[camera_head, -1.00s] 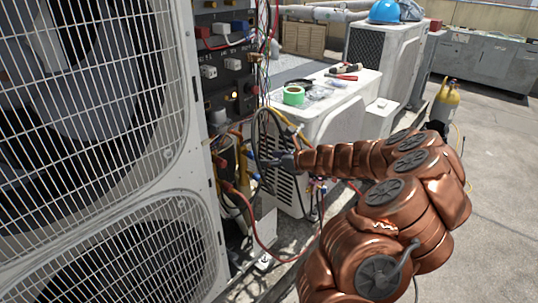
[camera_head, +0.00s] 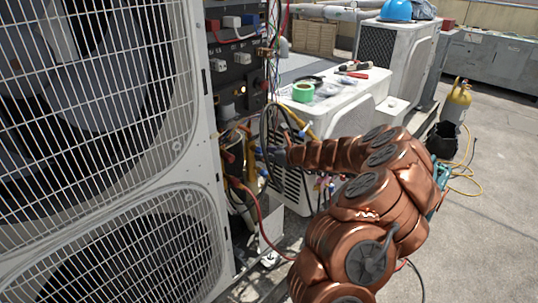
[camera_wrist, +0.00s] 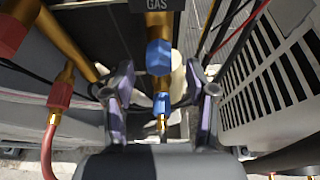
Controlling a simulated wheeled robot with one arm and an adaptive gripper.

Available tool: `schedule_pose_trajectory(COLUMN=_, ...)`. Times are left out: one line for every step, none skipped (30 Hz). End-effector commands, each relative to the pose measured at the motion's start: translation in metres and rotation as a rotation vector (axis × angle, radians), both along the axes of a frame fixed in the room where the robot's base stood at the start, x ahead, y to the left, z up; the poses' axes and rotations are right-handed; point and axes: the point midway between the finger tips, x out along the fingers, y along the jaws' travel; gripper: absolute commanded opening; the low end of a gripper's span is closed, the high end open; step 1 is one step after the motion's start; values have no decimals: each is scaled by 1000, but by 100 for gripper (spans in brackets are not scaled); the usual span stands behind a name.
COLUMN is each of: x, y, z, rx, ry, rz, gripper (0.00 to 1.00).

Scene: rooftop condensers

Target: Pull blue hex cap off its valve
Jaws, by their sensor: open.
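The blue hex cap (camera_wrist: 159,57) shows in the wrist view on a brass pipe and valve (camera_wrist: 160,22) below a "GAS" label. A second, smaller blue fitting (camera_wrist: 161,103) sits just below it, with a brass end. My gripper (camera_wrist: 160,78) is open, one finger on each side of the blue parts. Gaps show between the fingers and the cap, so it holds nothing. In the head view the gripper end lies among the hoses by the open unit, and I cannot make out the cap there.
A red fitting (camera_wrist: 61,90) with a red hose is left of my gripper. A slatted white unit (camera_wrist: 270,85) stands close on the right. Black hoses (camera_head: 268,128) hang around my wrist. The grilled condenser (camera_head: 95,150) fills the left; open floor (camera_head: 490,200) lies right.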

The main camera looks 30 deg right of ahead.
Motion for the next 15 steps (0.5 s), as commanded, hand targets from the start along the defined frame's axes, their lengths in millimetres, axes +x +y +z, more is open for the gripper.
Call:
schedule_pose_trajectory(x=0, y=0, z=0, rx=0, ry=0, rz=0, gripper=57)
schedule_pose_trajectory(x=0, y=0, z=0, rx=0, ry=0, rz=0, gripper=57)
schedule_pose_trajectory(x=0, y=0, z=0, rx=0, ry=0, rz=0, gripper=57)
schedule_pose_trajectory(x=0, y=0, z=0, rx=0, ry=0, rz=0, gripper=55)
schedule_pose_trajectory(x=0, y=0, z=0, rx=0, ry=0, rz=1, gripper=52)
schedule_pose_trajectory(x=0, y=0, z=0, rx=0, ry=0, rz=1, gripper=48)
schedule_pose_trajectory(x=0, y=0, z=0, rx=0, ry=0, rz=1, gripper=44)
schedule_pose_trajectory(x=0, y=0, z=0, rx=0, ry=0, rz=1, gripper=41)
schedule_pose_trajectory(x=0, y=0, z=0, rx=0, ry=0, rz=1, gripper=37)
schedule_pose_trajectory(x=0, y=0, z=0, rx=0, ry=0, rz=1, gripper=34)
schedule_pose_trajectory(x=0, y=0, z=0, rx=0, ry=0, rz=1, gripper=31)
schedule_pose_trajectory(x=0, y=0, z=0, rx=0, ry=0, rz=1, gripper=27)
schedule_pose_trajectory(x=0, y=0, z=0, rx=0, ry=0, rz=1, gripper=24)
schedule_pose_trajectory(x=0, y=0, z=0, rx=0, ry=0, rz=1, gripper=20)
schedule_pose_trajectory(x=0, y=0, z=0, rx=0, ry=0, rz=1, gripper=16)
